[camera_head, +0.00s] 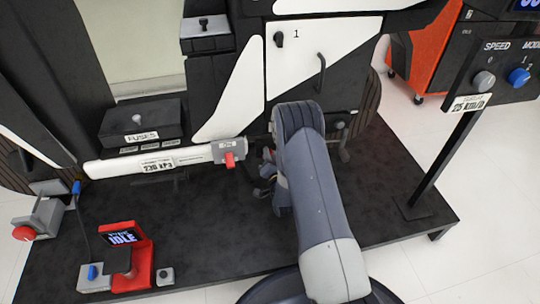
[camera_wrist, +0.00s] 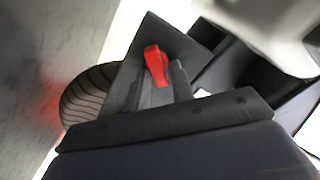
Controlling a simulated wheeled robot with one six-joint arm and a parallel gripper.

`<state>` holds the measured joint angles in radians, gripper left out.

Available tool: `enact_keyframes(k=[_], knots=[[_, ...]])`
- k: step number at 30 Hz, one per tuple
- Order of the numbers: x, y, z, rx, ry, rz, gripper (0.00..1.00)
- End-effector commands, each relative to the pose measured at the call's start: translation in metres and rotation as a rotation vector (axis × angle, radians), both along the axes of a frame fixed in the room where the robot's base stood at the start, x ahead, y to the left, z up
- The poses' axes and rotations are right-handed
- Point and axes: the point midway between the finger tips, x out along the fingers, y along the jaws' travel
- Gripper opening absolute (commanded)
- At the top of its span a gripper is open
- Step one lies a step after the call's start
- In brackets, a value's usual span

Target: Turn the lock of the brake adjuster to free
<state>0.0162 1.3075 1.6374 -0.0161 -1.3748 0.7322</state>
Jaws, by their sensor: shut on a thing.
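A small red lever (camera_wrist: 156,66) stands on a dark plate (camera_wrist: 145,35) in the wrist view, just beyond my gripper. I take it for the lock of the brake adjuster, but no label on it is readable. My gripper (camera_head: 266,180) is low in front of the dark rig, mostly behind my own arm in the head view. In the wrist view my gripper (camera_wrist: 168,90) is shut at the red lever. The contact itself is partly hidden by the gripper body. A little red (camera_head: 268,153) shows beside my gripper in the head view.
A white tube (camera_head: 130,163) with a grey end block and red tab (camera_head: 230,160) is left of my gripper. A ribbed tyre (camera_wrist: 88,92) is close in the wrist view.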

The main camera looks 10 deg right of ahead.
Motion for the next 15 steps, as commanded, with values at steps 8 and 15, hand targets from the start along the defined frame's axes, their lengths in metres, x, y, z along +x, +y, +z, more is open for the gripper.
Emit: enact_keyframes(k=[8, 15], knots=[[-0.001, -0.0018, -0.0038, 0.263, 0.003, 0.001, 0.0], [-0.0012, -0.0029, -0.0062, 0.486, 0.004, 0.0, 0.0]])
